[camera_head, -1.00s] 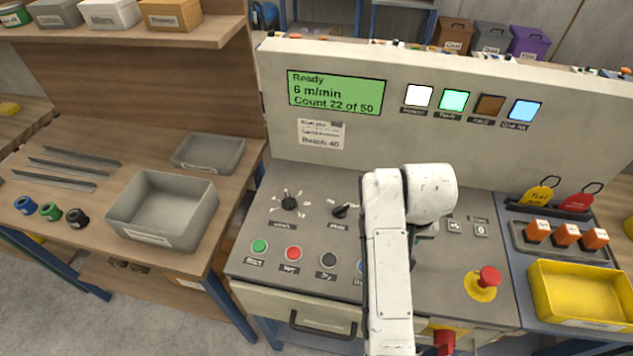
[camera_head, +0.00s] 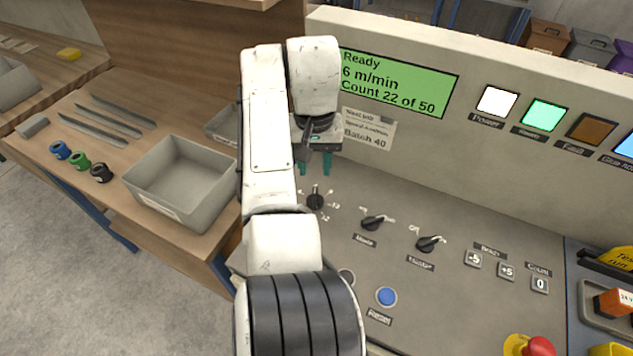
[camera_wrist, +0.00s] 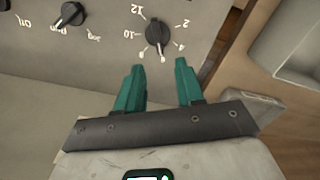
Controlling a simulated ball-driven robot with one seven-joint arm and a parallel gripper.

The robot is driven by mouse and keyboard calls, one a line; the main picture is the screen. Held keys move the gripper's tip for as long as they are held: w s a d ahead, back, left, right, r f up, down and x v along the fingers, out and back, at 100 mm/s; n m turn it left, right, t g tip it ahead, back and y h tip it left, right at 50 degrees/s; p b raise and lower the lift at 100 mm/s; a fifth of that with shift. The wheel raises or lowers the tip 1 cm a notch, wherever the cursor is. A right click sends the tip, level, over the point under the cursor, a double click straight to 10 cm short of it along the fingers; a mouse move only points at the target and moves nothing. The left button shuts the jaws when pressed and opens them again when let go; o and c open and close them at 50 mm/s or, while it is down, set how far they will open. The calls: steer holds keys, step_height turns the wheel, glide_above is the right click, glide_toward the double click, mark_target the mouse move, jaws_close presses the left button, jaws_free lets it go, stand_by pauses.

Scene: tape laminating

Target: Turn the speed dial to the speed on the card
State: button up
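The speed dial (camera_head: 316,201) is a black knob on the grey sloping panel; it also shows upside down in the wrist view (camera_wrist: 157,32). Its numbers include 2, 4, 10 and 12, and its pointer is at the 6 position, between 4 and 8. The green display (camera_head: 398,83) reads "Ready, 6 m/min, Count 22 of 50". The white card (camera_head: 367,129) reads "Batch 40" at the bottom; its upper lines are too small to read surely. My gripper (camera_head: 313,168) has two teal fingers, apart and empty, just above the dial and not around it (camera_wrist: 158,72).
The mode knob (camera_head: 373,222) and another knob (camera_head: 428,244) stand right of the dial. A blue button (camera_head: 386,297), a red emergency button (camera_head: 538,346) and count keys are on the panel. A grey bin (camera_head: 180,180) stands on the wooden bench at left. My arm hides part of the panel.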

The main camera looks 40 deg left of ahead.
mark_target(315, 190)
step_height(315, 190, down, 7)
steer(key=shift+f, duration=0.1)
steer(key=shift+c, duration=0.2)
jaws_close()
stand_by(0.3)
